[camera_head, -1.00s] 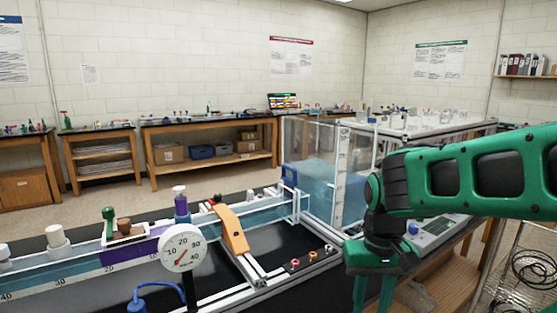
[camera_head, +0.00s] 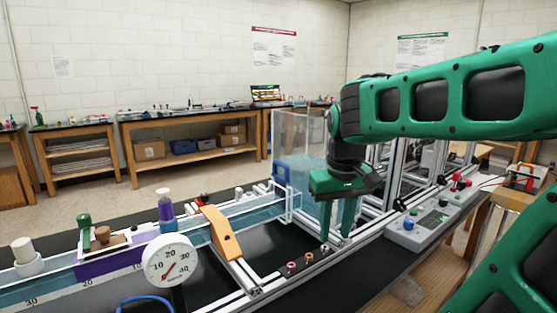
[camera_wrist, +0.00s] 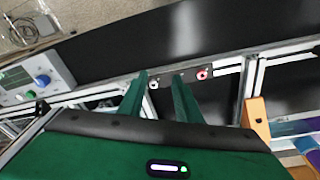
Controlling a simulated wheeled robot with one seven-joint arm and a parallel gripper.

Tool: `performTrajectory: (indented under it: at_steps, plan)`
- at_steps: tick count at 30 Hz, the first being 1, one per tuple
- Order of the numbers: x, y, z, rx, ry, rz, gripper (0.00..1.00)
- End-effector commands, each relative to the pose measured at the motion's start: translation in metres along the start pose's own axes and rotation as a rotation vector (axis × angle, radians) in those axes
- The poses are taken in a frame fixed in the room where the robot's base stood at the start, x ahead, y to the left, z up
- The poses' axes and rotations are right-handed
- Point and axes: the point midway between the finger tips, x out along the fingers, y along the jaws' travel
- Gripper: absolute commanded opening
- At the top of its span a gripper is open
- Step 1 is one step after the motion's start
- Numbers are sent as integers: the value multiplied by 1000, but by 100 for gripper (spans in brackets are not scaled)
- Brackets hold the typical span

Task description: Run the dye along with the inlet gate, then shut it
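The clear channel (camera_head: 262,203) runs from the water tank (camera_head: 305,150) toward the lower left. A blue handle (camera_head: 281,172) stands at the channel's tank end; it appears to belong to the inlet gate, but whether the gate is open is unclear. A purple dye patch (camera_head: 108,264) lies in the channel water at left. A purple-filled bottle (camera_head: 166,210) stands by the channel, near the patch. My gripper (camera_head: 337,234) points down, right of the blue handle and in front of the tank. Its two fingers (camera_wrist: 160,88) are apart and hold nothing.
A round dial gauge (camera_head: 169,262) stands in front. A control box (camera_head: 433,225) with a blue knob is at right. Black bench surface between the rails is clear.

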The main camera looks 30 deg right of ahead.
Motion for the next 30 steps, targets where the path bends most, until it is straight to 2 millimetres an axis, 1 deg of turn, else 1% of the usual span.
performTrajectory:
  at_steps: [1,2,3,5,6,9,10,12,15,18,20,22,26,30]
  plan:
    - [-22,-5,-35,-51,40,9,31]
    - [-35,-8,-53,-82,63,13,31]
    - [-52,-14,-76,-125,93,18,31]
    - [-76,-22,-108,-186,133,25,31]
    - [-91,-29,-128,-226,160,30,31]
    - [-124,-43,-167,-310,218,38,31]
    - [-132,-47,-177,-331,232,40,31]
    - [-149,-54,-195,-372,260,44,31]
    - [-164,-62,-210,-411,288,48,31]
    - [-169,-65,-218,-428,298,49,31]
    - [-167,-66,-220,-432,300,50,31]
    - [-161,-66,-222,-432,299,50,31]
    - [-142,-66,-227,-432,298,49,31]
    - [-117,-67,-234,-432,297,49,31]
